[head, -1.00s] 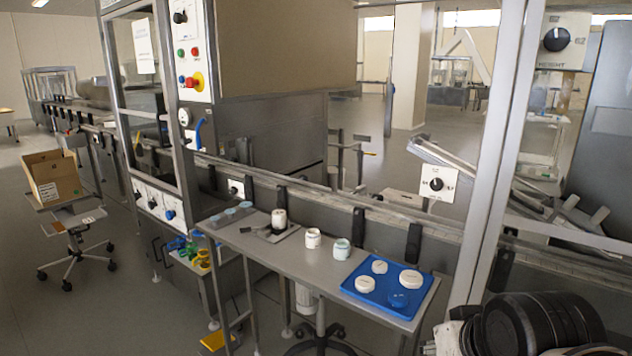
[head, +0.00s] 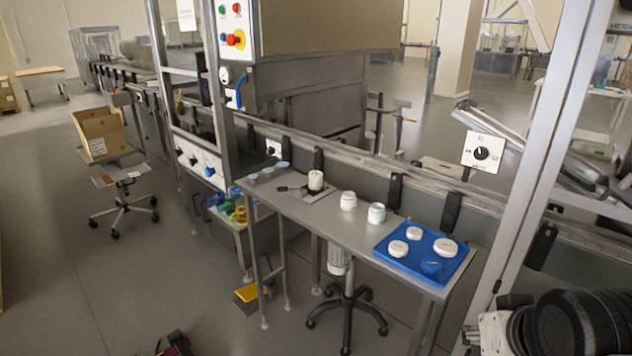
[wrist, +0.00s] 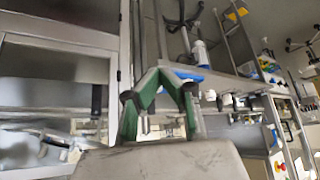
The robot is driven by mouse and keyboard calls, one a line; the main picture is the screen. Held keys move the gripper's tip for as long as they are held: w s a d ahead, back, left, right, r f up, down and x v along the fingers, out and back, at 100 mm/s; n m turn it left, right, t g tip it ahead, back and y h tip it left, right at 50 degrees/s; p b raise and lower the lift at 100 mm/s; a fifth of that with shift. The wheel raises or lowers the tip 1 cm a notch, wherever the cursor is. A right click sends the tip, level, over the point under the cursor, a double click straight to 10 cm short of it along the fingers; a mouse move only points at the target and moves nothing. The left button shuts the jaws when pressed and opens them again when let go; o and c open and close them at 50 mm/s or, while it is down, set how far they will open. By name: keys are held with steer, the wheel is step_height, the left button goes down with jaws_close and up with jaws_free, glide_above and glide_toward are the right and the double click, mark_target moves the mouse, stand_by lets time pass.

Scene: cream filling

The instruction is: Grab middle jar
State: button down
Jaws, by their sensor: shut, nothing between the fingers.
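Three jars stand in a row on the narrow steel table (head: 318,222). The middle jar (head: 348,200) is small and white with a pinkish tint. My gripper (wrist: 160,74) shows in the wrist view with green fingers meeting at the tips. It is shut and empty, apart from the jars. The wrist view looks upside down, and small pale shapes under the table edge there are too unclear to name. I cannot make out the gripper in the head view.
A blue tray (head: 386,261) with several lids lies at the table's right end. Small bluish cups (head: 267,172) stand at the left end. A conveyor rail runs behind the table. A wheeled stool base (head: 347,305) stands below. Open floor lies at the left.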

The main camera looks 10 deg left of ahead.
steer(key=c, duration=2.4)
jaws_free()
steer(key=o, duration=1.5)
steer(key=shift+c, duration=0.2)
